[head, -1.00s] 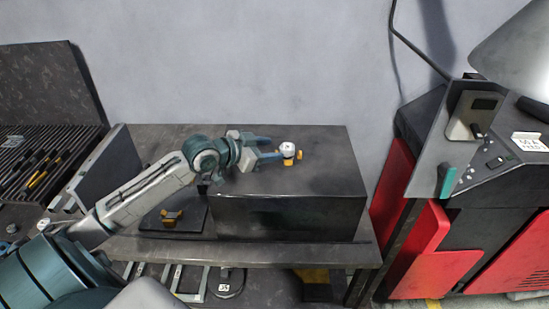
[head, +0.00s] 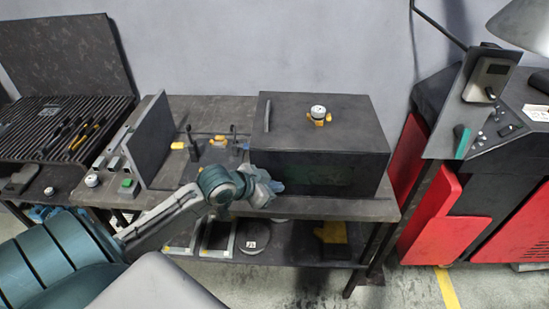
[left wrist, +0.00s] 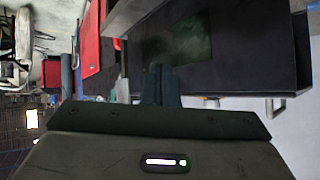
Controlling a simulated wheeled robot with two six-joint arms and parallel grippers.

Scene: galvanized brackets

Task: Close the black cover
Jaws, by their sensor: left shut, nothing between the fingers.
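A black box-shaped cover (head: 345,145) stands on the workbench, with a flat top, a slim handle (head: 268,115) at its top left edge and a dark greenish front panel. Its top lies flat; I cannot tell from here whether any side is open. My left gripper (head: 272,188) is in front of the box's lower left front, shut and empty. Its shut fingers (left wrist: 160,84) also show in the left wrist view, with the dark box front (left wrist: 228,55) beyond them. I cannot tell if they touch it. My right gripper is not in view.
A white knob on a yellow base (head: 319,115) sits on the box. Left of it are a fixture with yellow parts (head: 218,141), an upright grey panel (head: 152,140) and a ribbed tray (head: 30,135) with a raised dark lid (head: 60,52). A red machine (head: 440,215) stands right.

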